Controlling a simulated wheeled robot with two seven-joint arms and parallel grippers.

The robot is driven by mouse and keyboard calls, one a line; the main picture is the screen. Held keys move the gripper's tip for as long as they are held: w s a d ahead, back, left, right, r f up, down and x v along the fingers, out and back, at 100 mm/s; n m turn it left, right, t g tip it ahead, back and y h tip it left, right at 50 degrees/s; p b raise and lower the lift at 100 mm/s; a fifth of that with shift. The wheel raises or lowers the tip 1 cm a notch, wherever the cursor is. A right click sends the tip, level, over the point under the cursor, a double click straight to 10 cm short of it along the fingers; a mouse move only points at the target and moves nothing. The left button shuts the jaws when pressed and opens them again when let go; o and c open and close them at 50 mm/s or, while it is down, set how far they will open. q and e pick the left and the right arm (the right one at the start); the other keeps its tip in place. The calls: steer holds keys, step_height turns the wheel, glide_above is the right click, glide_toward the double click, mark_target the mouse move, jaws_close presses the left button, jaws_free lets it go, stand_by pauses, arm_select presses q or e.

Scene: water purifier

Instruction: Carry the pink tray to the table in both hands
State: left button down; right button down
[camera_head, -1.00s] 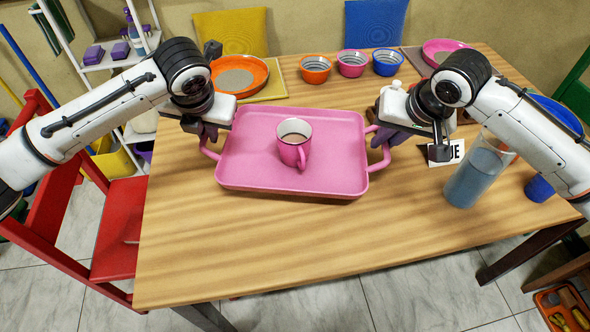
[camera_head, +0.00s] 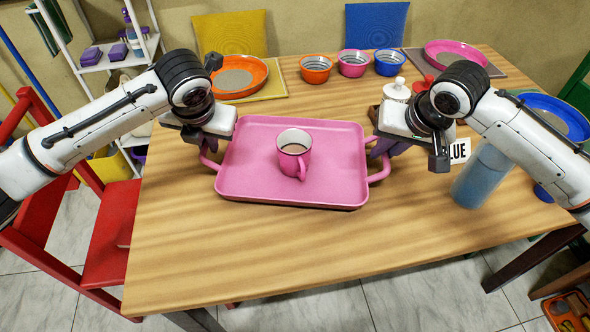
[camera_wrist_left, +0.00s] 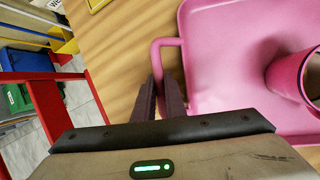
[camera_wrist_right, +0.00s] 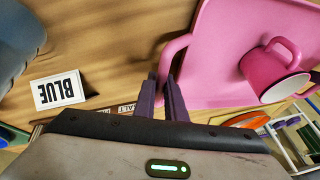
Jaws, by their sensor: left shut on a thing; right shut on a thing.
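The pink tray (camera_head: 325,185) is level over the wooden table (camera_head: 250,255), near its middle; I cannot tell whether it touches the wood. A pink mug (camera_head: 294,153) stands upright on it, with a brownish content. My left gripper (camera_head: 208,150) is shut on the tray's left handle, which the left wrist view shows between its fingers (camera_wrist_left: 158,82). My right gripper (camera_head: 379,150) is shut on the right handle, as its fingers (camera_wrist_right: 161,80) show in the right wrist view. The grippers partly hide both handles.
An orange plate (camera_head: 258,74), several small bowls (camera_head: 352,63) and a pink plate (camera_head: 450,52) line the back. A jug (camera_head: 482,178), a BLUE card (camera_head: 459,151) and a white jar (camera_head: 398,90) are at right. A red chair (camera_head: 103,235) stands left. The table's front is clear.

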arm_select(q)
steer(key=shift+f, duration=0.5)
arm_select(e)
steer(key=shift+f, duration=0.5)
arm_select(q)
steer(key=c, duration=1.8)
jaws_free()
arm_select(e)
steer(key=c, duration=1.8)
jaws_free()
arm_select(q)
steer(key=shift+r, duration=0.1)
arm_select(e)
steer(key=shift+r, duration=0.15)
